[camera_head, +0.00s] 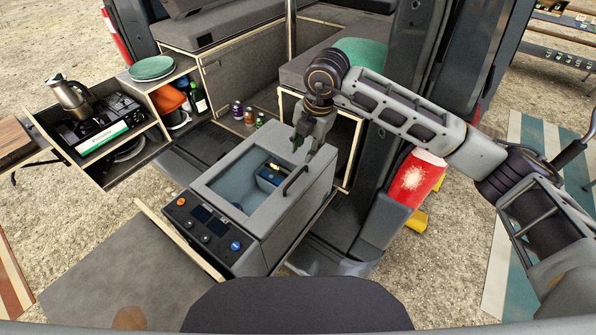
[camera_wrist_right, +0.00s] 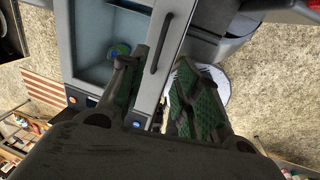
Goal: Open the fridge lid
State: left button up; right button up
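The fridge (camera_head: 285,228) is a grey box with knobs and a small display on its front panel. Its lid (camera_head: 222,173) looks shut, with a clear window showing a pale blue inside. A dark bar handle (camera_head: 295,180) runs along the lid's right side; it also shows in the right wrist view (camera_wrist_right: 158,43). My right gripper (camera_head: 307,147) is above the lid near the handle's far end. In the right wrist view its fingers (camera_wrist_right: 163,60) are apart, with the handle appearing between their tips; I cannot tell whether they touch it. My left gripper is not in view.
A drawer with a stove (camera_head: 95,120) and kettle (camera_head: 68,93) stands at the left. Small jars (camera_head: 249,117) stand behind the fridge. A dark van post (camera_head: 385,160) and a red-and-white lamp (camera_head: 415,180) are close on the right, below my right arm.

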aim_at(297, 176)
jog(key=f, duration=0.4)
jog(key=w+a+f+p, duration=0.1)
jog(key=f, duration=0.3)
jog(key=a+f+p, duration=0.1)
jog(key=f, duration=0.3)
jog(key=shift+w+f, duration=0.15)
grip_shut()
